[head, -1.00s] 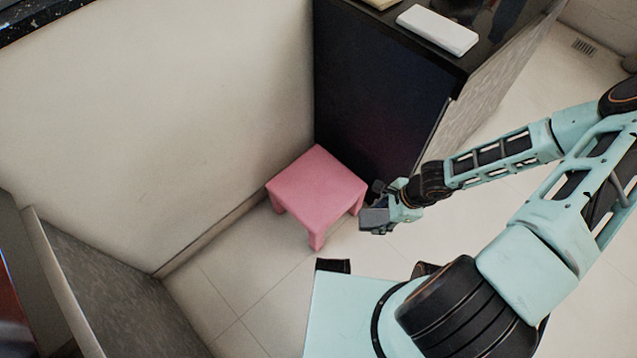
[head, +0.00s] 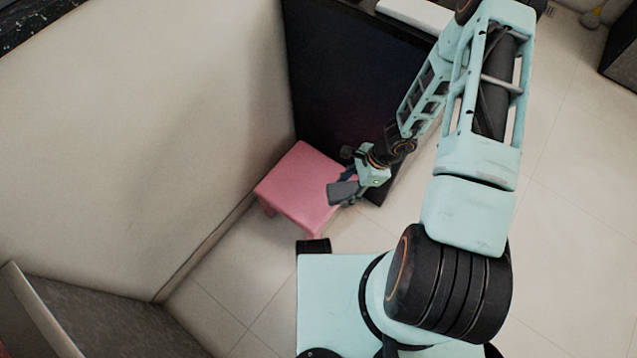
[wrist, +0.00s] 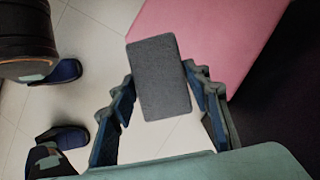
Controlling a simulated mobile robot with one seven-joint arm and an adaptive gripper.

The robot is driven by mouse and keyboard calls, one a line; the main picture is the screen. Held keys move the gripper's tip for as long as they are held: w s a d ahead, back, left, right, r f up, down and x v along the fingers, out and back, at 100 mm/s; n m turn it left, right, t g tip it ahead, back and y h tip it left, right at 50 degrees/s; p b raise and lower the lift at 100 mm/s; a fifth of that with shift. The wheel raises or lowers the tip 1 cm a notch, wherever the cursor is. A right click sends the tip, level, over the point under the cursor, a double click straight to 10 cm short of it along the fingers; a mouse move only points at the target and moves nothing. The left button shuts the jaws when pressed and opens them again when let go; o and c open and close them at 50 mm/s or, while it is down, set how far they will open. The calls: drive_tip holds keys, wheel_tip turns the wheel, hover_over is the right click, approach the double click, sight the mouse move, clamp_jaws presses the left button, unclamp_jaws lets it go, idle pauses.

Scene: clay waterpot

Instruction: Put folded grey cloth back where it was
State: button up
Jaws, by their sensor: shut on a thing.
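The folded grey cloth (head: 343,193) is a small flat grey block held in my gripper (head: 352,182). In the wrist view the cloth (wrist: 160,78) sits between the two fingers of the gripper (wrist: 161,88), which are shut on it. In the head view the cloth overlaps the right corner of a pink stool (head: 298,188). In the wrist view the stool (wrist: 215,35) lies beyond and to the right of the cloth, with pale floor below it. I cannot tell the height of the cloth over the stool. The visible stool top is bare.
A tall dark cabinet (head: 350,85) stands right behind the stool, close to my gripper. A white box (head: 415,14) lies on its top. A pale wall (head: 140,130) runs along the left. Tiled floor (head: 232,285) is clear in front of the stool.

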drive_tip(key=w+a+f+b, duration=0.1)
drive_tip(key=w+a+f, duration=0.3)
drive_tip(key=w+a, duration=0.1)
drive_tip(key=b, duration=0.2)
hover_over(316, 188)
drive_tip(key=d, duration=0.2)
drive_tip(key=f, duration=0.4)
drive_tip(key=shift+s+a, duration=0.1)
drive_tip(key=shift+s, duration=0.15)
drive_tip(key=f, duration=0.1)
drive_tip(key=f+b, duration=0.1)
drive_tip(key=f, duration=0.2)
drive_tip(key=shift+w+a+b, duration=0.2)
drive_tip(key=shift+w+b, duration=0.05)
drive_tip(key=shift+b, duration=0.05)
drive_tip(key=shift+r, duration=0.15)
drive_tip(key=o, duration=1)
drive_tip(key=shift+o, duration=0.2)
